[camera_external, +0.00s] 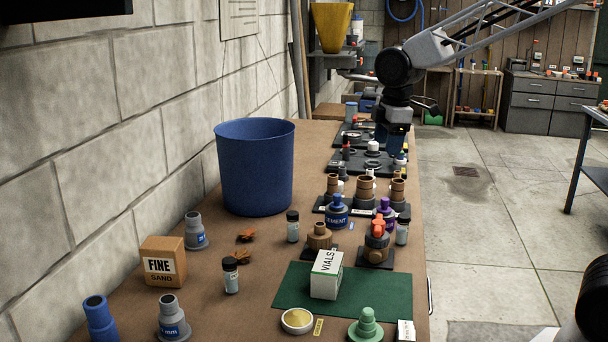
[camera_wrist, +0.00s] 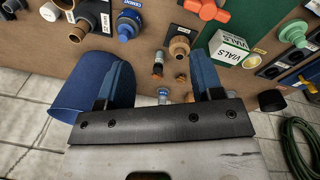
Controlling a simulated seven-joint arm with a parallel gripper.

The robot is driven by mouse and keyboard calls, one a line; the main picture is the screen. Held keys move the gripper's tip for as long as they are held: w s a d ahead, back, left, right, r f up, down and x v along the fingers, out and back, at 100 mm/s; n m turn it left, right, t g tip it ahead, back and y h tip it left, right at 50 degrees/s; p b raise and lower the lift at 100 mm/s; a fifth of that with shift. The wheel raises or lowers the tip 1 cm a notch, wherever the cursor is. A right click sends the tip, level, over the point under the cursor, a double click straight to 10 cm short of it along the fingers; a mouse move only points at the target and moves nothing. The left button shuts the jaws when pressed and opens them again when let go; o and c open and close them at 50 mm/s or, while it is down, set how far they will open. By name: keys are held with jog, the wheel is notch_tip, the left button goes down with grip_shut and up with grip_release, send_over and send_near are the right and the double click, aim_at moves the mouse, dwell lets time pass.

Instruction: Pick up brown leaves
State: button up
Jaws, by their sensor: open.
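Two small brown leaves, one at the back (camera_external: 246,236) and one nearer (camera_external: 238,257), lie on the brown bench in front of the blue bin, among small vials. In the wrist view a small brownish patch (camera_wrist: 181,77) between the fingers may be a leaf, but it is too small to tell. My gripper (camera_external: 391,148) is high over the far right part of the bench, well away from the leaves. In the wrist view its two blue fingers (camera_wrist: 159,82) are spread apart, with nothing held between them.
The tall blue bin (camera_external: 255,170) stands behind the leaves. Dark-capped vials (camera_external: 231,276) (camera_external: 293,228) stand close to them. A FINE SAND box (camera_external: 163,264) is on the left, a VIALS box (camera_external: 326,277) on a green mat (camera_external: 385,292) to the right. Several fittings crowd the bench's right side.

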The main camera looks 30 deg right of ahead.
jog(key=w+a+f+n, duration=0.4)
jog(key=w+a, duration=0.1)
jog(key=a, duration=0.4)
jog(key=w+a+f+n, duration=0.4)
jog(key=w+a, duration=0.1)
jog(key=a, duration=0.3)
jog(key=n+g, duration=0.1)
jog(key=n, duration=0.6)
send_over(241, 252)
notch_tip(241, 252, down, 10)
jog(key=shift+r, duration=0.15)
jog(key=shift+f, duration=1.3)
jog(key=shift+s+f, duration=0.1)
jog(key=shift+f, duration=2.5)
jog(key=c, duration=1)
